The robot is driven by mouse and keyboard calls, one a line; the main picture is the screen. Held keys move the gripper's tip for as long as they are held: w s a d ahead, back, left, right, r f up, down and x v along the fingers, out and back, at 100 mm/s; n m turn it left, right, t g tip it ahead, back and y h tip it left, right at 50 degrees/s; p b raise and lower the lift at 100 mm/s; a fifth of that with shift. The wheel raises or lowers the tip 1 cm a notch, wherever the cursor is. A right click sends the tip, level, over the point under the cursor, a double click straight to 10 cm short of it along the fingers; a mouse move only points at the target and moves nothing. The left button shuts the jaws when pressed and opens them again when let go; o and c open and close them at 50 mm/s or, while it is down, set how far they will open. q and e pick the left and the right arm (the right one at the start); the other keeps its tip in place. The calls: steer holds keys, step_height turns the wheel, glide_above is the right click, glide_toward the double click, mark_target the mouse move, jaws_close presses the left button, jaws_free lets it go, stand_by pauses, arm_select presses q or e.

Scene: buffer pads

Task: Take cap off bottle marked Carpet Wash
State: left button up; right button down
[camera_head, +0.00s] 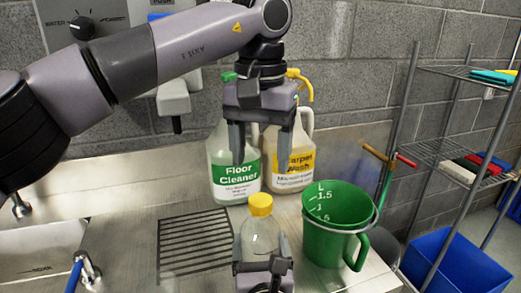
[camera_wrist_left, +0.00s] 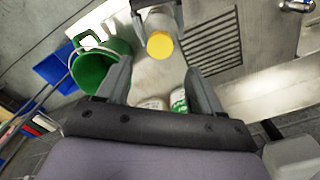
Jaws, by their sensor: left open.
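A small clear bottle (camera_head: 260,236) with a yellow cap (camera_head: 261,204) stands upright at the front; no label on it is readable. My right gripper (camera_head: 262,256) is closed around its body. The yellow cap also shows in the left wrist view (camera_wrist_left: 160,45). My left gripper (camera_head: 262,160) is open and empty, pointing down, above and behind the cap. Its spread fingers also show in the left wrist view (camera_wrist_left: 160,80).
A Floor Cleaner jug (camera_head: 222,165) stands left of the Carpet Wash jug. A green measuring jug (camera_head: 335,225) stands close right of the bottle. A drain grille (camera_head: 195,243) lies to the left. A wire shelf (camera_head: 450,150) and blue bin (camera_head: 455,265) are at the right.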

mark_target(261, 199)
arm_select(q)
steer(key=shift+m, duration=0.6)
steer(key=shift+f, duration=4.05)
steer(key=c, duration=1.1)
